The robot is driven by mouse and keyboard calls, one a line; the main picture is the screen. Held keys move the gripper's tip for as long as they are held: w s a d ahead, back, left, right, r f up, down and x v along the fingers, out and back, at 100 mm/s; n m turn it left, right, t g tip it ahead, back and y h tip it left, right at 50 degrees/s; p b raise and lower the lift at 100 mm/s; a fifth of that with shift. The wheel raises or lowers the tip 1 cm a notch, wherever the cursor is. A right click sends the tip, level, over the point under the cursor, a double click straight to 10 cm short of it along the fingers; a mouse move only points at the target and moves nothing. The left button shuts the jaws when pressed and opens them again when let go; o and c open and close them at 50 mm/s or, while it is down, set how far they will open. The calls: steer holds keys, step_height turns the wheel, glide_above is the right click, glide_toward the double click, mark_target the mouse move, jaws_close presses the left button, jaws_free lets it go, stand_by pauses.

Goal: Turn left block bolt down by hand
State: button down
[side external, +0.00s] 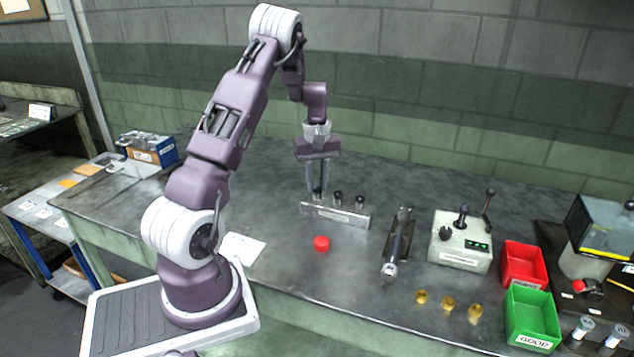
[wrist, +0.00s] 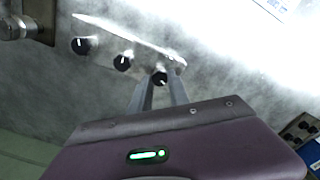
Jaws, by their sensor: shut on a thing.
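A metal block (side external: 335,215) stands on the bench with three dark-headed bolts in a row on it. My gripper (side external: 317,188) points straight down at the left end of the block. Its fingers are shut on the left block bolt (side external: 318,195), whose black head shows between the fingertips in the wrist view (wrist: 160,79). The middle bolt (side external: 338,198) and the right bolt (side external: 359,202) stand free beside it. In the wrist view the middle bolt (wrist: 122,63) is close to my gripper (wrist: 162,76). How deep the left bolt sits is hidden.
A red round piece (side external: 321,243) lies in front of the block. A dark tool (side external: 398,243) lies to its right, then a control box (side external: 460,245) with levers, red bin (side external: 523,266) and green bin (side external: 531,318). Several brass pieces (side external: 448,303) lie near the front edge.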

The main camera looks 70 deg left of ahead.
mark_target(317, 189)
steer(key=shift+w+r+m, duration=0.1)
steer(key=shift+m, duration=1)
stand_by(0.3)
steer(key=c, duration=1.2)
jaws_free()
steer(key=shift+c, duration=0.2)
step_height(317, 189, up, 7)
steer(key=shift+f, duration=0.1)
